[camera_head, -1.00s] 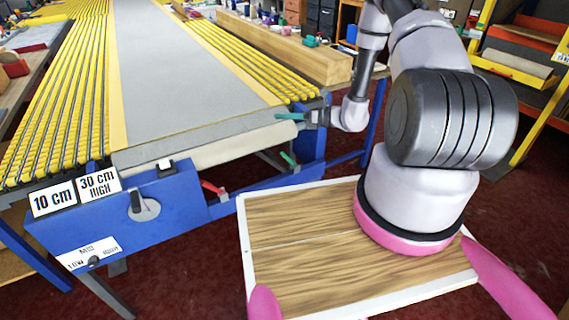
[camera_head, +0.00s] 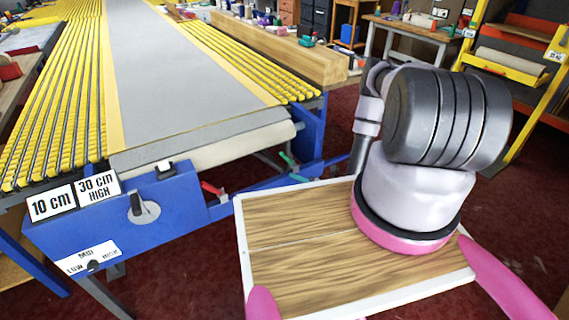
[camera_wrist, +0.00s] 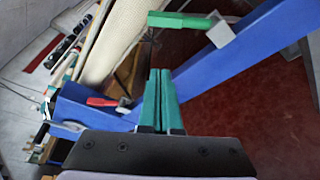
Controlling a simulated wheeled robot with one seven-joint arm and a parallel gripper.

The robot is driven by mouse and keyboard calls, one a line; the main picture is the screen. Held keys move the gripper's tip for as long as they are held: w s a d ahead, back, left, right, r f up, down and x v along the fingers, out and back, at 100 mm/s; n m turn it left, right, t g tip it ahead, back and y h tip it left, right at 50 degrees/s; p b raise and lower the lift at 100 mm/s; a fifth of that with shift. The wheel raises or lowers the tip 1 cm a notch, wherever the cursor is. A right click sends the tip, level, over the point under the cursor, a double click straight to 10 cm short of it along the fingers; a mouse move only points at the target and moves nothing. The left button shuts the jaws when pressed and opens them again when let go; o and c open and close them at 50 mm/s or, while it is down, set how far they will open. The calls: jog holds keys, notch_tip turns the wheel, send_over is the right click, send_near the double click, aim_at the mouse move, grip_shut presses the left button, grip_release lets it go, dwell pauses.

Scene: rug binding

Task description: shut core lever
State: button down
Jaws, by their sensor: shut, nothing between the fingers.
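A green lever (camera_head: 287,158) sticks out from a grey pivot on the blue frame under the roller end of the table. It also shows at the top of the wrist view (camera_wrist: 180,20). A red lever (camera_head: 211,188) sits farther left on the same frame and shows in the wrist view (camera_wrist: 103,102). No label tells which is the core lever. My gripper (camera_wrist: 159,72) is shut and empty, its teal fingers side by side. In the wrist view the fingertips lie between the two levers, apart from both.
The blue frame beam (camera_wrist: 255,40) crosses the wrist view diagonally near the fingers. A pale roll (camera_head: 215,146) hangs at the table end above the levers. A control panel with a black knob (camera_head: 137,204) is at left. Dark red floor below is open.

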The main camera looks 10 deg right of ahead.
jog(key=x, duration=1)
jog(key=shift+w+d+r, duration=0.25)
jog(key=shift+d+r, duration=0.35)
jog(key=shift+d, duration=0.15)
jog(key=shift+w+d+r, duration=0.3)
jog(key=shift+d+r, duration=0.35)
jog(key=shift+d, duration=0.15)
jog(key=shift+d, duration=0.1)
jog(key=w+d+r+m+t+y, duration=0.1)
jog(key=w+d+m+y, duration=0.1)
jog(key=d+m, duration=0.5)
jog(key=shift+w+d+r+m+t, duration=0.35)
jog(key=shift+w+d, duration=0.2)
jog(key=shift+d, duration=0.7)
